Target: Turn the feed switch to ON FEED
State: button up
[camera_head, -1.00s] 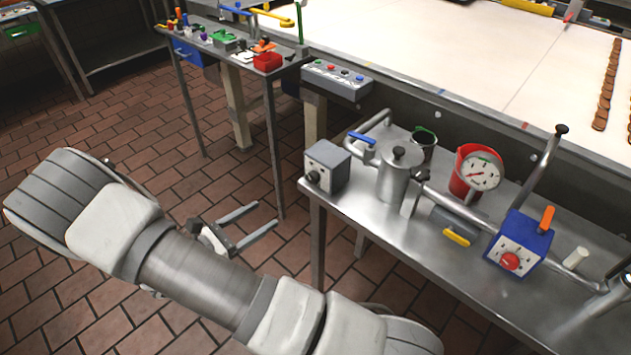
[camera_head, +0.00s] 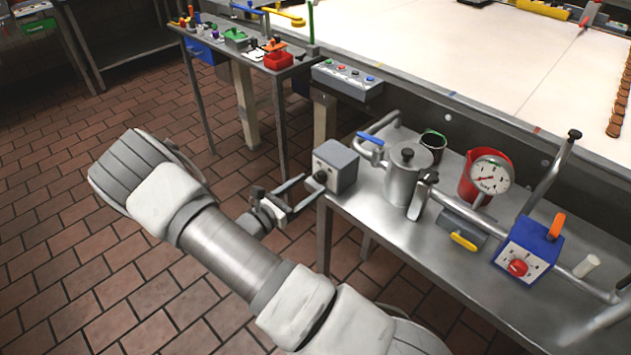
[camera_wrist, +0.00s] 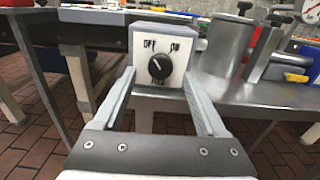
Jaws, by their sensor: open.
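The feed switch is a grey box with a pale front (camera_head: 335,167) on the near left corner of the steel table. Its round black knob (camera_wrist: 159,67) shows in the wrist view, with OFF printed at upper left, ON at upper right and a partly hidden word below. The knob's pale mark seems to point up-left, toward OFF. My gripper (camera_head: 310,186) is open and empty in front of the box. In the wrist view its fingers (camera_wrist: 158,80) lie left and right of the knob, and contact cannot be told.
A steel pot (camera_head: 404,178) stands right of the switch box. Beyond are a red container with a gauge (camera_head: 490,176) and a blue box with a red knob (camera_head: 527,250). A second table with small items (camera_head: 243,52) stands at the back left. Floor is open at left.

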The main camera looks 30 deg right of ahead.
aim_at(318, 180)
jog(key=shift+x, duration=1.65)
grip_shut()
